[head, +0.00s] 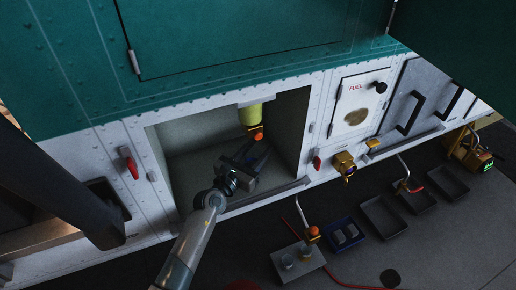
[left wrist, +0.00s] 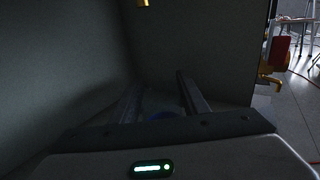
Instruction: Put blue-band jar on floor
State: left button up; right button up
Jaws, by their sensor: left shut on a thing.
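My left gripper (head: 252,158) reaches into an open compartment in the white side panel. In the left wrist view its two fingers (left wrist: 163,92) stand some way apart, and a dim, see-through thing with a blue patch, seemingly the blue-band jar (left wrist: 160,115), sits between them. The gripper is shut on it. In the head view I cannot make the jar out in the dark between the fingers. The dark floor (head: 440,240) lies below and to the right of the compartment. My right gripper is not in view.
A yellow-green cylinder (head: 250,115) with an orange knob hangs above my gripper. On the floor stand a grey tray with jars (head: 298,264), a blue tray (head: 345,234) and empty dark trays (head: 383,216).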

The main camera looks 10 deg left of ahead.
aim_at(247, 162)
pick_arm(q)
jog(key=o, duration=1.1)
jog(key=shift+o, duration=0.4)
jog(key=v, duration=0.5)
jog(key=shift+b, duration=0.3)
jog(key=b+v, duration=0.1)
jog(key=v, duration=0.5)
jog(key=shift+s, duration=0.1)
jog(key=shift+s+a, duration=0.2)
jog(key=shift+s, duration=0.15)
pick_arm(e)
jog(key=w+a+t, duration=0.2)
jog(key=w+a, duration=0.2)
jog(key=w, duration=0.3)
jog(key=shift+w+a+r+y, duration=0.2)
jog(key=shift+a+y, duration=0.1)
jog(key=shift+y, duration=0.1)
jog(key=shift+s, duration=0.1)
